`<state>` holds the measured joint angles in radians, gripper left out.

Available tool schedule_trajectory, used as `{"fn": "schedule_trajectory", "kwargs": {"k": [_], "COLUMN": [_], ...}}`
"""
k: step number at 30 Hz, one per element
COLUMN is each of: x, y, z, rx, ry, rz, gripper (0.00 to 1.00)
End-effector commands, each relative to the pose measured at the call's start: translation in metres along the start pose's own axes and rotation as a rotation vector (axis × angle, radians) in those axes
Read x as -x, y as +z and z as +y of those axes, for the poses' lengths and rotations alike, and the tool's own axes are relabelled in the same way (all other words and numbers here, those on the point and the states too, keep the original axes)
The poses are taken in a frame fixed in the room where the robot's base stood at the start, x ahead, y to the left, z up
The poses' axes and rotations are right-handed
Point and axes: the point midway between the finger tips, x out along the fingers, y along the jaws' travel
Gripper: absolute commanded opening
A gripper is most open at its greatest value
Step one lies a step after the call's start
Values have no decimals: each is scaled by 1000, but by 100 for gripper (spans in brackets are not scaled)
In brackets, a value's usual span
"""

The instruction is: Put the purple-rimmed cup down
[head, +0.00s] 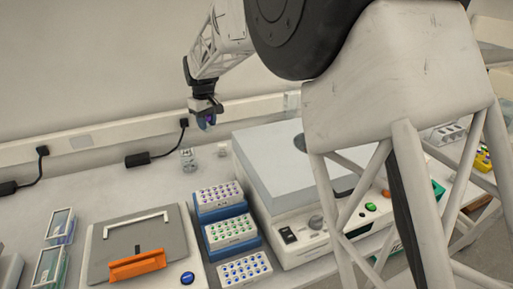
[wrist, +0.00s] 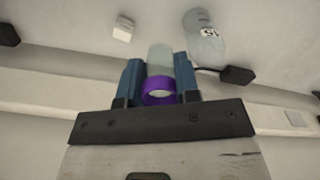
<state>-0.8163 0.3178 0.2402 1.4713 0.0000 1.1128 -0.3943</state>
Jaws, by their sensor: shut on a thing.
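The purple-rimmed cup (wrist: 159,58) is held between the two blue fingers of my gripper (wrist: 160,80) in the wrist view. Its purple rim (wrist: 160,86) is nearest the gripper's base, and its pale, see-through body points away. In the head view my gripper (head: 206,120) hangs in the air above the back of the bench, near the wall, with a bit of purple between its fingers. The cup is mostly hidden there by the fingers. I see clear space between the gripper and the bench top.
A small clear vessel (head: 188,160) and a small pale block (head: 222,150) stand on the bench below. Blue racks of vials (head: 220,204), a large grey-topped machine (head: 265,165) and a tray with an orange handle (head: 137,265) stand in front. A black plug and cable (head: 140,159) lie by the wall.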

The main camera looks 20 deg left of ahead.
Motion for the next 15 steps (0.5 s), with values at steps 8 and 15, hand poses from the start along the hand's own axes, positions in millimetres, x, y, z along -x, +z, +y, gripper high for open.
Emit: {"fn": "schedule_trajectory", "kwargs": {"k": [8, 15], "x": [-1, -2], "y": [7, 19], "z": [94, 165], "rx": [-54, -92], "ry": [0, 1], "rz": [0, 1], "gripper": [7, 7]}}
